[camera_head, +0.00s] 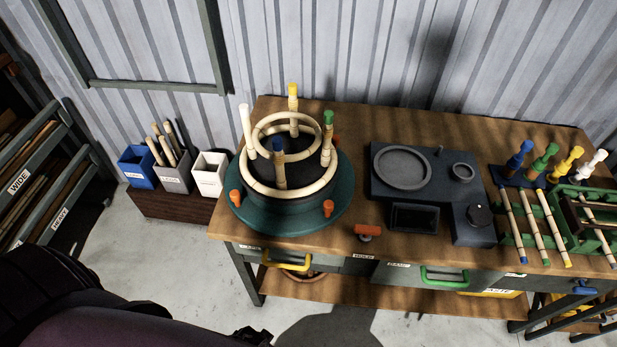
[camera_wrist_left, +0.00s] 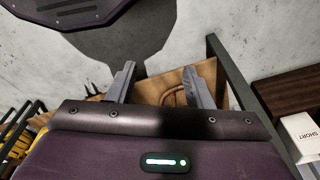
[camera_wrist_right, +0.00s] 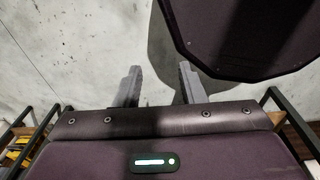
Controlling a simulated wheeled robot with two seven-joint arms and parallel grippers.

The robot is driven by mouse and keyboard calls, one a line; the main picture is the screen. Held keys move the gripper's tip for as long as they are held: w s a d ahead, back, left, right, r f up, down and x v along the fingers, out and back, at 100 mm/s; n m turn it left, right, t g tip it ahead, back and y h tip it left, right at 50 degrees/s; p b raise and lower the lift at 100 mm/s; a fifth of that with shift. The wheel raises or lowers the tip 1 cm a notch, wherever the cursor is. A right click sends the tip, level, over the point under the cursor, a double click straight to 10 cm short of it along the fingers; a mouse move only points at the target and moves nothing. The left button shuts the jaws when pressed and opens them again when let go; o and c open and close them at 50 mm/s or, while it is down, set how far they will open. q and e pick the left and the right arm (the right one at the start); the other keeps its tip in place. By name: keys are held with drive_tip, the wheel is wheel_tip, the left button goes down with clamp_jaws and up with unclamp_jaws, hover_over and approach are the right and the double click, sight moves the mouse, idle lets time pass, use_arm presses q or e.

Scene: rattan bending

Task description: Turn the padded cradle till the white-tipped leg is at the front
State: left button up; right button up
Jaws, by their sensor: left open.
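The padded cradle (camera_head: 240,205) is a round dark teal turntable with a black pad and orange knobs, on the left part of the bench. It carries an upright pale rattan frame (camera_head: 300,193) of two rings and legs. The white-tipped leg (camera_head: 246,130) is at the left, the blue-tipped leg (camera_head: 279,168) at the front, the green-tipped leg (camera_head: 327,140) at the right and the yellow-tipped leg (camera_head: 293,108) at the back. My left gripper (camera_wrist_left: 160,85) is open and empty, its fingers apart below bench height. My right gripper (camera_wrist_right: 158,85) is also open and empty over the floor.
An orange clamp-like piece (camera_head: 367,232) lies right of the cradle. A dark grey fixture (camera_head: 380,190) and a green rack (camera_head: 512,225) with colour-tipped sticks fill the right. Blue, grey and white bins (camera_head: 210,175) stand left of the bench. Drawer handles (camera_head: 445,282) stick out at its front.

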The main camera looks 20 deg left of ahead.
use_arm(q)
drive_tip(key=w+r+p, duration=0.1)
drive_tip(key=w+r, duration=0.6)
drive_tip(key=r, duration=0.3)
use_arm(e)
drive_tip(key=w+a+r, duration=0.2)
drive_tip(key=a, duration=0.3)
use_arm(q)
wheel_tip(320, 180, up, 33)
drive_tip(key=n+t+y+p, duration=0.2)
drive_tip(key=n+y+p, duration=0.15)
drive_tip(key=n, duration=0.55)
hover_over(329, 205)
drive_tip(key=s+d, duration=0.2)
drive_tip(key=s, duration=0.1)
drive_tip(key=shift+h, duration=0.35)
drive_tip(key=x, duration=0.3)
drive_tip(key=p+x, duration=0.1)
drive_tip(key=x, duration=0.2)
drive_tip(key=shift+w+a, duration=0.15)
drive_tip(key=shift+w, duration=0.15)
drive_tip(key=shift+w+f, duration=0.1)
drive_tip(key=shift+f, duration=0.4)
use_arm(e)
drive_tip(key=s+d+r, duration=0.1)
drive_tip(key=d+r, duration=0.3)
drive_tip(key=shift+s+r, duration=0.25)
drive_tip(key=shift+s, duration=0.1)
